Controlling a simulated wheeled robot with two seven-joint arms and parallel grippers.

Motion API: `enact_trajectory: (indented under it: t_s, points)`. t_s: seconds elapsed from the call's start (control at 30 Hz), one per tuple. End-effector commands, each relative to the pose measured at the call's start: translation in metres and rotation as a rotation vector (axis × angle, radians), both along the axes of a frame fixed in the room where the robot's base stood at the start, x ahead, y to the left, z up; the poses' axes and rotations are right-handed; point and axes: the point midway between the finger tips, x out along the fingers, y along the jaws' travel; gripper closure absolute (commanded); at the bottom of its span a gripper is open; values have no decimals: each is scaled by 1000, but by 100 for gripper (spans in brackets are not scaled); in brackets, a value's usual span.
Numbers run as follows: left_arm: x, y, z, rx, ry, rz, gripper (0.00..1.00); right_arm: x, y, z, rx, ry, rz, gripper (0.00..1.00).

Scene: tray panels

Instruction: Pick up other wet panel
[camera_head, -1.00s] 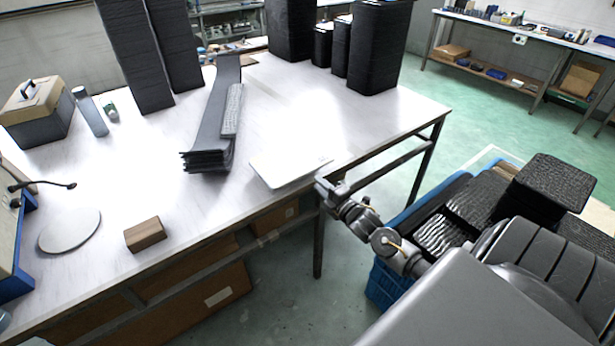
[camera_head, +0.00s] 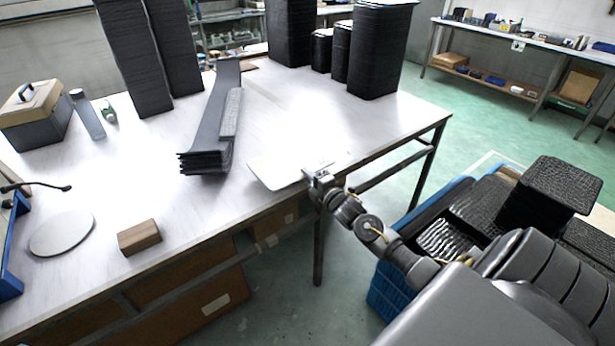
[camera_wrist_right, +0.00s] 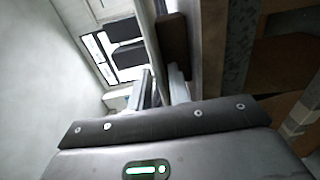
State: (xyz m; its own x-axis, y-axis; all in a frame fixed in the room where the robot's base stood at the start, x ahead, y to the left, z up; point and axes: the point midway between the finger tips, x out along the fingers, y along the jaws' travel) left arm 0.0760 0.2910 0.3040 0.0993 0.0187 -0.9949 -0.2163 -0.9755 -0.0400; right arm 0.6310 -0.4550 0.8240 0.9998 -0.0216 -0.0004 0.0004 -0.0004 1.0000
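Shiny dark wavy panels (camera_head: 447,237), wet-looking, lie in the blue crate (camera_head: 388,292) at the right, partly hidden by my right arm. A thin white panel (camera_head: 272,175) lies at the front right table edge. My right gripper (camera_head: 316,177) is at this white panel's right end, over the table edge. Its fingertips are too small to tell whether they are open or shut, or touch the panel. The right wrist view shows mostly the dark gripper housing with a green light. My left gripper is not in view.
A stack of long dark panels (camera_head: 210,125) lies mid-table. A wooden block (camera_head: 139,237) and a grey disc (camera_head: 62,234) lie front left. Tall black stacks (camera_head: 376,50) stand at the back. A toolbox (camera_head: 36,113) stands far left. The front middle of the table is clear.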

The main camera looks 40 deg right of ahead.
Motion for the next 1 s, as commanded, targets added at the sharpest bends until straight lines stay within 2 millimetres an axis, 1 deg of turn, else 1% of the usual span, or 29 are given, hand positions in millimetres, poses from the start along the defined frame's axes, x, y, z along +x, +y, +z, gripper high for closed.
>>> enact_trajectory:
  t_s: [0.03, 0.2, 0.3, 0.83, 0.93, 1.0]
  points:
    - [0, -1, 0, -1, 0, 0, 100, 0, 0, 0, 0, 0, 0, 84]
    - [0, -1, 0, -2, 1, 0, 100, 0, 0, 0, 0, 0, 0, 95]
    - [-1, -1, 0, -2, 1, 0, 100, 0, 0, 0, 0, 0, 0, 100]
    - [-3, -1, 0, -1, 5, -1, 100, 0, 0, 1, 0, -1, 0, 100]
    - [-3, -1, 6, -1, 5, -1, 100, 0, 0, 8, -1, -2, 0, 100]
    - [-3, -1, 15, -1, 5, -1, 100, 0, 0, 18, -1, -2, 0, 100]
